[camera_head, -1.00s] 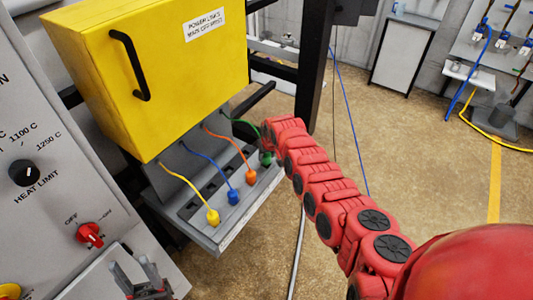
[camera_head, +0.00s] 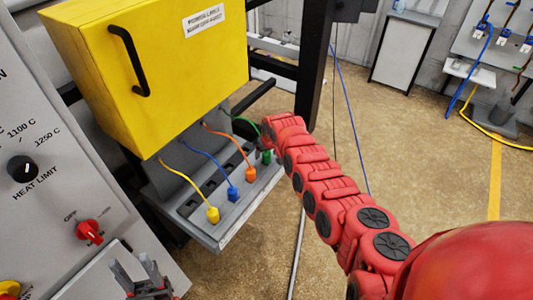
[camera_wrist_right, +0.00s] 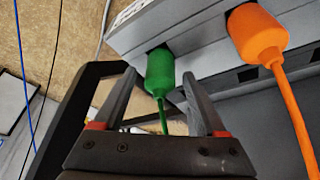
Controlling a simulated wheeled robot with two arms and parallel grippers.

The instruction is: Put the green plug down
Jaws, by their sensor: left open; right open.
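The green plug (camera_head: 266,157) stands at the right end of the grey ledge, partly hidden by my right arm. In the right wrist view the green plug (camera_wrist_right: 160,73) meets a dark slot in the ledge, with its green cable trailing away. My right gripper (camera_wrist_right: 161,80) is open, one finger on each side of the plug with visible gaps. In the head view that gripper is hidden behind its arm. My left gripper (camera_head: 141,277) is open and empty at the bottom left, in front of the control panel.
The orange plug (camera_head: 250,174), blue plug (camera_head: 233,194) and yellow plug (camera_head: 212,214) stand in a row on the grey ledge (camera_head: 232,228). A yellow cabinet (camera_head: 190,75) hangs above them. A dark post (camera_head: 313,65) rises behind the right arm. Open floor lies to the right.

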